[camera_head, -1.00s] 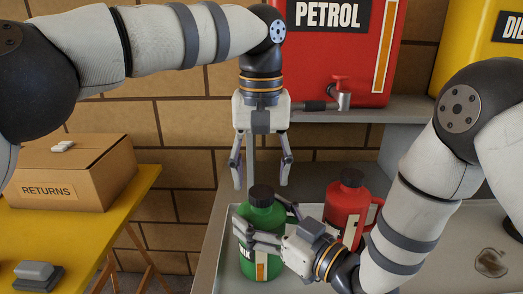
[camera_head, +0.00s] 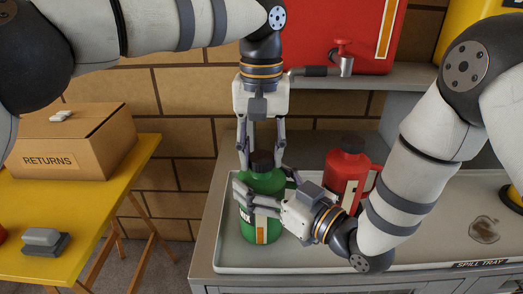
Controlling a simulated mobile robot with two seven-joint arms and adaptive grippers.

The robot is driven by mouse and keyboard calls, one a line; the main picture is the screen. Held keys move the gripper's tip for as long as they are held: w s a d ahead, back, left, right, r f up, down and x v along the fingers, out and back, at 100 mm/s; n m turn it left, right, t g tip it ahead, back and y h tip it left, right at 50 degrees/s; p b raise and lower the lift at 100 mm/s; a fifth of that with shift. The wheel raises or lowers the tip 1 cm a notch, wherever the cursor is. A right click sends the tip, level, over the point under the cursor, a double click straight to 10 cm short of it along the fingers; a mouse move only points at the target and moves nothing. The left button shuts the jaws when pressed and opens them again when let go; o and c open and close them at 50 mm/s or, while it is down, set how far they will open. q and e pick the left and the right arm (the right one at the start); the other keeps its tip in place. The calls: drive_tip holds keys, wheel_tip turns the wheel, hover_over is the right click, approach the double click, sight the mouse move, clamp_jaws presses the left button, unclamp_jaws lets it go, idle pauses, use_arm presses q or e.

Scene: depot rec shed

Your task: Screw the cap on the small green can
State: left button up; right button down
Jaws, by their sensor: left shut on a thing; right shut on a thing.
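The small green can (camera_head: 262,231) stands upright in the grey spill tray. Its black cap (camera_head: 262,160) sits on top of the can's neck. My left gripper (camera_head: 261,162) points straight down from above and is shut on the cap, with one finger on each side. My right gripper (camera_head: 266,200) comes in from the right and is shut around the can's body, below the shoulder. The fingers of my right gripper hide part of the can's front. Whether the cap's thread is engaged cannot be seen.
A red can (camera_head: 346,174) with a black cap stands close on the right in the spill tray (camera_head: 400,258). Above is a red petrol tank (camera_head: 330,35) with a tap (camera_head: 345,58). A yellow table (camera_head: 85,205) with a returns box (camera_head: 70,150) stands left. A dark stain marks the tray's right side.

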use_arm(q)
drive_tip(key=m, duration=0.4)
drive_tip(key=shift+m, duration=0.4)
drive_tip(key=m, duration=0.6)
drive_tip(key=shift+m, duration=0.4)
drive_tip(key=o, duration=1.3)
drive_tip(key=shift+c, duration=0.2)
drive_tip(key=shift+r, duration=2.25)
drive_tip(key=shift+c, duration=0.3)
